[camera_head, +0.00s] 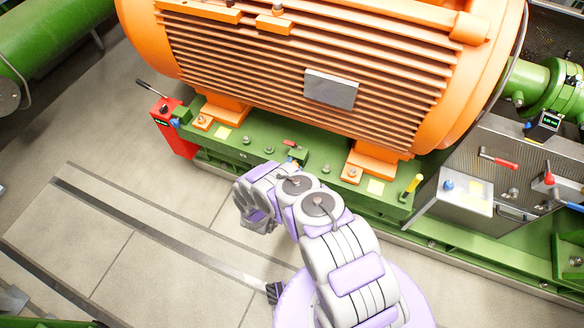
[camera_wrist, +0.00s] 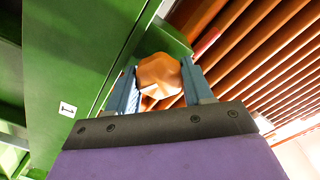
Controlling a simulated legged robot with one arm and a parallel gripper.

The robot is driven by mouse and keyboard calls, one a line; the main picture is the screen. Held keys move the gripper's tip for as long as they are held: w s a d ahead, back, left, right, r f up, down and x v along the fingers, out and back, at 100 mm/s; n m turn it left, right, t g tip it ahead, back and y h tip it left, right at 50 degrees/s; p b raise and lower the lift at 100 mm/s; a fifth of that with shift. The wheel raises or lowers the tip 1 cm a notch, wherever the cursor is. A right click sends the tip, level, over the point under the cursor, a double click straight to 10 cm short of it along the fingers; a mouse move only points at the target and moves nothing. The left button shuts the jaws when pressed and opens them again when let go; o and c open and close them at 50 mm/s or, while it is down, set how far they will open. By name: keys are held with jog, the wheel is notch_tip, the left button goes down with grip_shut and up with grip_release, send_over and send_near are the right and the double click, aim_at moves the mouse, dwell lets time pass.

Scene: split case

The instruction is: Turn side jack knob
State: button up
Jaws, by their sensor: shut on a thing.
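The side jack knob (camera_wrist: 160,72) is a copper-orange faceted piece, seen close up in the wrist view. It sits against a green block of the base. My gripper (camera_wrist: 161,84) has one blue-grey finger on each side of the knob and is shut on it. In the head view my arm reaches to the green base (camera_head: 240,152) below the orange motor (camera_head: 300,70). There my wrist hides most of the gripper and the knob.
A red box with a lever (camera_head: 175,130) stands at the base's left end. A yellow-handled tool (camera_head: 411,186) and a grey tray (camera_head: 462,192) with a blue knob are to the right. Orange motor fins lie close beside the gripper. The tiled floor (camera_head: 130,210) on the left is mostly clear.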

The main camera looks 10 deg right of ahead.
dwell(0.3)
jog(key=o, duration=1)
jog(key=shift+s, duration=0.1)
